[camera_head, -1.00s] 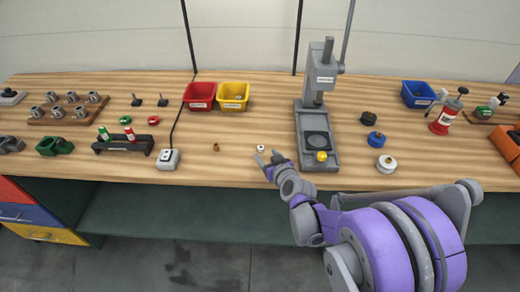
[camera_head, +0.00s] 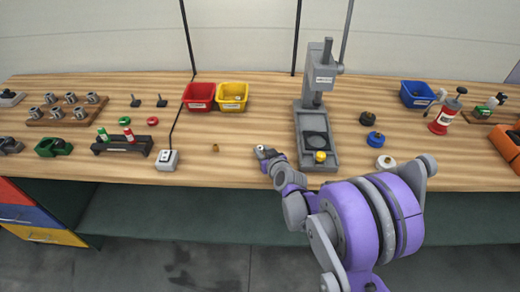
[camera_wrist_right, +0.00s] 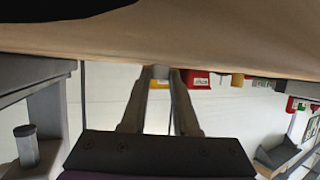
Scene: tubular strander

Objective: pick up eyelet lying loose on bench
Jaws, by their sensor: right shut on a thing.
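My right gripper (camera_head: 262,152) is at the bench top, left of the grey press. Its fingers are shut on the eyelet (camera_head: 259,148), a very small pale ring mostly hidden between the fingertips. In the right wrist view the eyelet (camera_wrist_right: 159,72) shows as a small greyish piece between the ends of the two fingers, close to the bench surface. Whether it still touches the bench cannot be told. My left gripper is not in view.
A small brass-coloured piece (camera_head: 216,148) lies left of the gripper. The grey press (camera_head: 306,120) with a yellow knob (camera_head: 320,156) stands close on the right. Red (camera_head: 199,104) and yellow (camera_head: 232,105) bins stand behind. A white switch box (camera_head: 167,160) is farther left.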

